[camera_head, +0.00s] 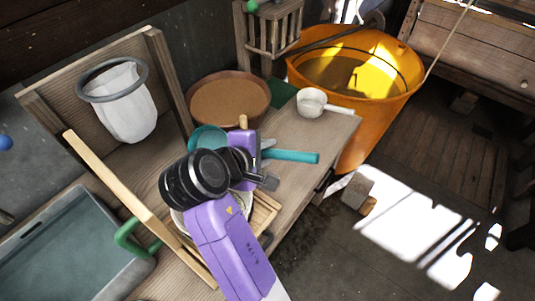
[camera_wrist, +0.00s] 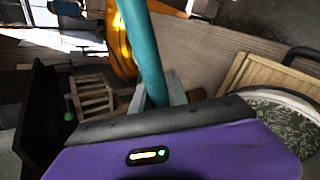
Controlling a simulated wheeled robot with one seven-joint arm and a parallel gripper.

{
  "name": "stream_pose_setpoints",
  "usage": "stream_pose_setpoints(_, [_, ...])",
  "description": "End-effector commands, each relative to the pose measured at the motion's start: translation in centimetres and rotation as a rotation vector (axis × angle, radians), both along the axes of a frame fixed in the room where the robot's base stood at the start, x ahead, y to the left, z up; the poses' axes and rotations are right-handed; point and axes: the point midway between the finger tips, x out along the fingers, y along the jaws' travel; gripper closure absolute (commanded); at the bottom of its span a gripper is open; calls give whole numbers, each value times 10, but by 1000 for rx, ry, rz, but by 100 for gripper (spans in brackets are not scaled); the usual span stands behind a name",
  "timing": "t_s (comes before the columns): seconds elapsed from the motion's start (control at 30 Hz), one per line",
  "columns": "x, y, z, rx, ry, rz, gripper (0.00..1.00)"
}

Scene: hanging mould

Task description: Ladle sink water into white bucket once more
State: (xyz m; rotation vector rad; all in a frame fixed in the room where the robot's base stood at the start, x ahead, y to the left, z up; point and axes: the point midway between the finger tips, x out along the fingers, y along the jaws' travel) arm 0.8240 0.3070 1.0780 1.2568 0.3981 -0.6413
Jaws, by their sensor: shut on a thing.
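My gripper (camera_head: 258,158) is shut on the handle of a teal ladle (camera_head: 292,156). The ladle's bowl (camera_head: 207,138) is on the left of the gripper, and its handle sticks out to the right. The bowl's contents cannot be made out. In the wrist view, the teal handle (camera_wrist: 147,50) rises from between the fingers (camera_wrist: 160,95). A round white-rimmed container (camera_wrist: 284,98), perhaps the white bucket, shows patterned grey contents; my arm mostly covers it in the head view. The sink (camera_head: 75,250), at lower left, shows a grey-green surface inside.
A wooden frame (camera_head: 125,190) and green handle (camera_head: 127,238) stand by the sink. A white pouch (camera_head: 125,105) hangs in a grey ring behind. Floor at right is mostly open.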

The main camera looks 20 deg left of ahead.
Motion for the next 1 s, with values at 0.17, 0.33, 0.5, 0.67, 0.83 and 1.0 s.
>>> stream_pose_setpoints(0.17, [-3, -1, -5, 8, -66, 0, 100])
stream_pose_setpoints(0.33, [-7, -2, -5, 24, -178, 0, 100])
stream_pose_setpoints(0.5, [-10, -2, -5, 37, -269, 0, 100])
stream_pose_setpoints(0.67, [-13, -2, -4, 47, -343, 0, 100])
stream_pose_setpoints(0.83, [-16, -2, -5, 56, -414, -1, 100])
stream_pose_setpoints(1.0, [-19, -3, -6, 67, -475, -1, 100])
